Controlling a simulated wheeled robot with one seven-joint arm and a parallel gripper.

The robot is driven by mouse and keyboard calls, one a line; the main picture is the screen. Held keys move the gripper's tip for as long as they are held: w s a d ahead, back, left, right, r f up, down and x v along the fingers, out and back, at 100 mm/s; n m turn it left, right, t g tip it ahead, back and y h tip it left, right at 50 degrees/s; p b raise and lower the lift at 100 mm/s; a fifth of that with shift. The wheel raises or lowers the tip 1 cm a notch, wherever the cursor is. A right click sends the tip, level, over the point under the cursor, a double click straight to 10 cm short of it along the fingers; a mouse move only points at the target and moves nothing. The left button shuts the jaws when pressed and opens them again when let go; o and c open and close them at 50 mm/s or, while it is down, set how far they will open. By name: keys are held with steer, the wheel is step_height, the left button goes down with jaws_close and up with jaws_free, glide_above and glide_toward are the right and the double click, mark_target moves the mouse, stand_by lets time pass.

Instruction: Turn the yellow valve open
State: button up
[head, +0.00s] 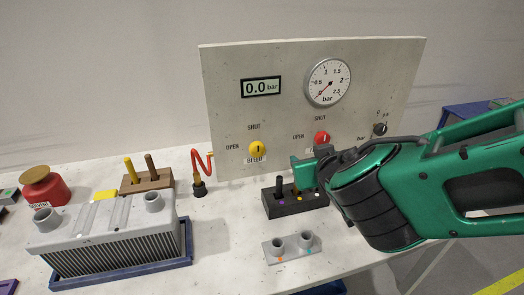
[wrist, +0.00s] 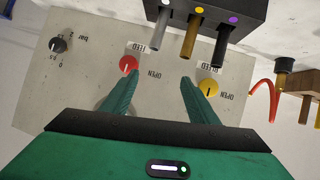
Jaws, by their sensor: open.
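The yellow valve (head: 257,148) is a round knob low on the upright panel, above a label that reads BLEED. Its dark mark stands upright, in line with the word SHUT above; OPEN is printed to its left. The valve also shows in the upside-down wrist view (wrist: 209,87), beside the tip of the right-hand finger. My gripper (head: 305,170) is open and empty, in front of the panel, right of the yellow valve and below the red knob. In the wrist view my gripper's fingertips (wrist: 158,76) are spread apart, with bare panel and the rack between and beyond them.
The red FEED knob (head: 321,138) is close to my gripper. A black rack (head: 290,207) with pegs stands below it. A red hose (head: 200,165) curls left of the yellow valve. The display (head: 261,87) reads 0.0 bar, beside a round gauge (head: 327,82).

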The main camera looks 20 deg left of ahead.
mark_target(258, 150)
steer(key=s+a+n+y, duration=0.25)
steer(key=s+a, duration=0.25)
steer(key=a, duration=0.4)
steer(key=shift+y, duration=0.25)
steer(key=x, duration=0.7)
steer(key=r+x, duration=0.1)
steer(key=x, duration=0.2)
steer(key=shift+w+a+f, duration=0.1)
steer(key=shift+w+f, duration=0.05)
steer(key=shift+w, duration=0.2)
steer(key=c, duration=1)
steer(key=shift+c, duration=0.2)
